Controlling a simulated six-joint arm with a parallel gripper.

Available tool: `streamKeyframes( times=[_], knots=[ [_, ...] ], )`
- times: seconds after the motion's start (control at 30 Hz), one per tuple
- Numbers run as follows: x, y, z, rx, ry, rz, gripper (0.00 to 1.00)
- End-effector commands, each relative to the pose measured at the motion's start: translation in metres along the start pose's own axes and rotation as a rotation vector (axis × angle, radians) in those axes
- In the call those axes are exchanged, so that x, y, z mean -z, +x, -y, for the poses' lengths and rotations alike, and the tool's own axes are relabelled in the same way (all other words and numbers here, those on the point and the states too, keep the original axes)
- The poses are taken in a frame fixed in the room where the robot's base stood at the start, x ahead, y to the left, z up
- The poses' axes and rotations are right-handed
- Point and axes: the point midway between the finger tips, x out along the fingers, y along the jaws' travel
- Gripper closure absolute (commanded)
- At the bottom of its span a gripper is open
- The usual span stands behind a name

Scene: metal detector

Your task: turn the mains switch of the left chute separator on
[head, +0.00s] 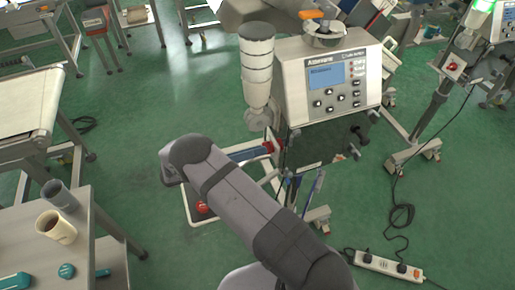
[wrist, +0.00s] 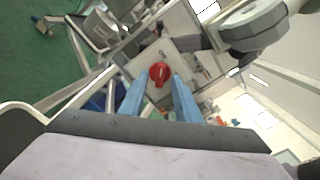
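The separator unit (head: 330,85) stands mid-picture in the head view, with a lit blue display and several buttons on its front. A red rotary switch (wrist: 160,74) sits on a light grey panel in the wrist view. Red also shows at the unit's lower left side in the head view (head: 275,143), partly hidden. My gripper (wrist: 159,84) has two blue fingers spread apart. Its fingertips point at the panel, one on each side of the red switch, with small gaps visible. Whether they reach past the switch's front face I cannot tell. My gripper is empty.
A second similar unit (head: 484,35) stands at the upper right. A power strip (head: 385,266) with a black cable lies on the green floor. A table with cups (head: 57,228) is at lower left, below a conveyor (head: 30,105). A frame foot with a red knob (head: 201,207) lies near my arm.

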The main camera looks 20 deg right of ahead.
Motion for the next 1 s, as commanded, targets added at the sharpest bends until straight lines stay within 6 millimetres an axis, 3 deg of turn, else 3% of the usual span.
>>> streamKeyframes(
  times=[0.43, 0.57, 1.0],
  knots=[
    [0.0003, 0.0109, -0.0002, -0.001, 0.0, 0.0, 0.7],
    [0.0003, 0.0108, -0.0001, -0.001, 0.0, 0.0, 0.99],
    [0.0007, 0.0106, -0.0006, -0.001, 0.041, 0.0, 1.0]
  ],
)
